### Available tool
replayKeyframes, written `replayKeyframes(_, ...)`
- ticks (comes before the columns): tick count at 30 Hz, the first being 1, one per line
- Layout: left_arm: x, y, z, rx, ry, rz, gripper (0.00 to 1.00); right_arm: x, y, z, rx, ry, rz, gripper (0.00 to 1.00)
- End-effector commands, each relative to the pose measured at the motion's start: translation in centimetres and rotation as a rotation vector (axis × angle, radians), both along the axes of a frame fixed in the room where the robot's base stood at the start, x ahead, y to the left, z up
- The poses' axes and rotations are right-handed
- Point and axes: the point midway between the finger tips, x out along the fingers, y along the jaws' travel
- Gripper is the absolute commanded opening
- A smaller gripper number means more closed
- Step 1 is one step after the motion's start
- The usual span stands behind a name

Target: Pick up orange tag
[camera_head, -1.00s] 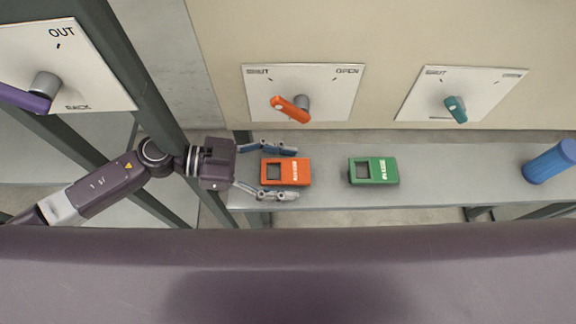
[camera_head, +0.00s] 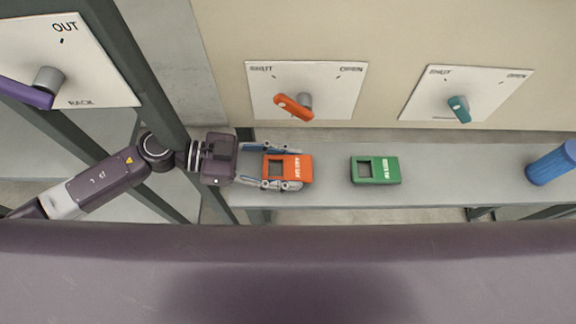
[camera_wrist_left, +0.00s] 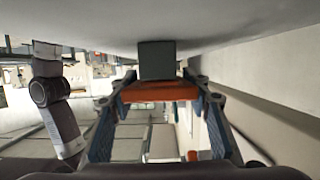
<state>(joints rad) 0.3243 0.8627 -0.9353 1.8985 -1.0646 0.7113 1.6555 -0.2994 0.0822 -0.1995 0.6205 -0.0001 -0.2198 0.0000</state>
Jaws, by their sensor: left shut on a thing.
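The orange tag (camera_head: 299,168), a flat block with a dark square window and white lettering, is at the left part of the grey shelf in the head view. My left gripper (camera_head: 284,167) reaches in from the left and is shut on the tag, one finger along its far side and one along its near side. In the left wrist view the orange tag (camera_wrist_left: 160,92) sits between the two blue-grey fingers of the left gripper (camera_wrist_left: 160,108). I cannot tell whether the tag still touches the shelf. My right gripper is not in view.
A green tag (camera_head: 389,170) lies on the shelf (camera_head: 440,180) to the right, with a clear gap. A blue cylinder (camera_head: 552,163) is at the far right. Behind are wall plates with an orange handle (camera_head: 293,106) and a teal handle (camera_head: 459,109). A purple handle (camera_head: 27,93) is at left.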

Motion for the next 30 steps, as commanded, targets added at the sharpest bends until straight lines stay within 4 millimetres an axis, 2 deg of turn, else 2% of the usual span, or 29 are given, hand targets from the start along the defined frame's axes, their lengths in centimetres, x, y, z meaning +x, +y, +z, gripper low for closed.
replayKeyframes(8, -0.2, 0.1, 3.1, 0.002, -0.004, -0.002, 0.20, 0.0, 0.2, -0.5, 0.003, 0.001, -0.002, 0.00)
replayKeyframes(14, -5.0, 0.1, 2.7, 0.002, 0.004, -0.003, 0.20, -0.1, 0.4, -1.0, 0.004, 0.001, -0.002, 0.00)
replayKeyframes(21, -11.9, 0.1, 2.8, 0.001, 0.006, -0.002, 0.20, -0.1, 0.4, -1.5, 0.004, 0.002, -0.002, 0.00)
replayKeyframes(24, -14.2, 0.0, 2.9, 0.000, 0.006, -0.001, 0.20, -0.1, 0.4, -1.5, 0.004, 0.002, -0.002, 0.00)
replayKeyframes(30, -17.1, 0.0, 2.9, 0.000, 0.003, 0.000, 0.20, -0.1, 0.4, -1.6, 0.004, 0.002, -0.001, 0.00)
